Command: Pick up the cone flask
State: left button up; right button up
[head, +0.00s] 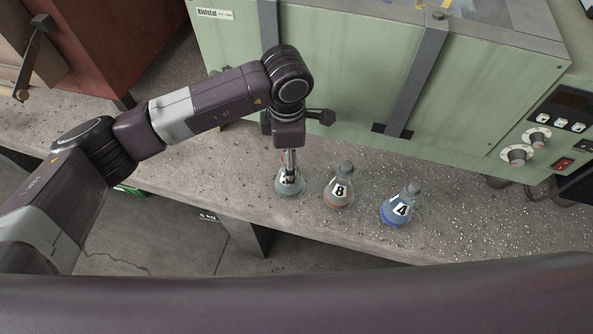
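Three cone flasks stand in a row on the concrete bench (475,222). The left flask (289,187) holds pale teal content, and its upper part is largely hidden by my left gripper. The middle flask (339,193) has a grey stopper, a label reading 8 and some reddish-brown content. My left gripper (290,173) points down at the top of the left flask. Its fingers look close together there, but I cannot tell whether they grip it. My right gripper is not in view.
A green oven-like machine (370,75) with metal straps and a control panel (545,130) stands behind the flasks. A reddish-brown box (110,40) is at the back left. The bench's front edge runs close in front of the flasks. Bare bench lies right of them.

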pick_arm(q)
jog(key=f, duration=0.2)
jog(key=s+f+b, duration=0.1)
jog(key=shift+a+f, duration=0.15)
jog(key=shift+f, duration=0.25)
notch_tip(320, 180, down, 3)
jog(key=shift+r+b, duration=0.1)
jog(key=shift+b, duration=0.6)
jog(key=shift+w+f, duration=0.1)
jog(key=shift+f, duration=0.1)
jog(key=shift+r, duration=0.1)
jog(key=c, duration=1.5)
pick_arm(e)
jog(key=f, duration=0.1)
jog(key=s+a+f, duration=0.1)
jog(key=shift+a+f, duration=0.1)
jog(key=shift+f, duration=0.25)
